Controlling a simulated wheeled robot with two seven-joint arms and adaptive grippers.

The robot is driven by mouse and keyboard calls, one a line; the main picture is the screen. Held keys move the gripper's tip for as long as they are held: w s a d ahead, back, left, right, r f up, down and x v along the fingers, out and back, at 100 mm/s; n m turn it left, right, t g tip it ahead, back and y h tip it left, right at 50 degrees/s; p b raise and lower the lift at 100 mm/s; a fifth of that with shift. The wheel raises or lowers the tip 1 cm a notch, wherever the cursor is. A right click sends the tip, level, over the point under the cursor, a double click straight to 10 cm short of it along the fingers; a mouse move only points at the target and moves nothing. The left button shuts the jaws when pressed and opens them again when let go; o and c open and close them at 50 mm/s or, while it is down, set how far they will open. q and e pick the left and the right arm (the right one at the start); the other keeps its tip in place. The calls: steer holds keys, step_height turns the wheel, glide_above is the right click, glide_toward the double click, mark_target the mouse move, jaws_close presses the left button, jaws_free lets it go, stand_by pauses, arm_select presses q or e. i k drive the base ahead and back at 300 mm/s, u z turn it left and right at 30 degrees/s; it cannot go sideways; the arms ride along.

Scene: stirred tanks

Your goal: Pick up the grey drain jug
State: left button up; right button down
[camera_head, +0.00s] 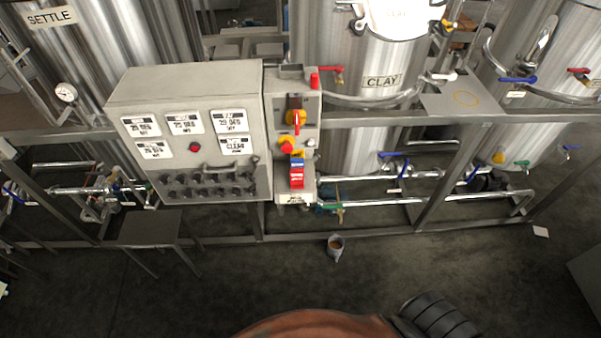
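A small grey jug (335,249) stands on the dark floor, just in front of the lower frame rail and below the control panel. It looks upright, with its open top showing and something brownish inside. It is small in the picture, so its handle is hard to make out. Neither of my grippers can be made out in this view. A rounded reddish-brown part and a black ribbed part show at the bottom edge, well in front of the jug.
A grey control cabinet (190,130) with switches is on the frame behind the jug. Steel tanks, including one labelled CLAY (350,60), stand behind with pipes and coloured valves. A small stand (150,228) is at left. The floor (430,275) around the jug is mostly clear.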

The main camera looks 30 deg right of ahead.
mark_target(336, 243)
steer(key=z, duration=2.8)
steer(key=i, duration=2.1)
steer(key=u, duration=2.45)
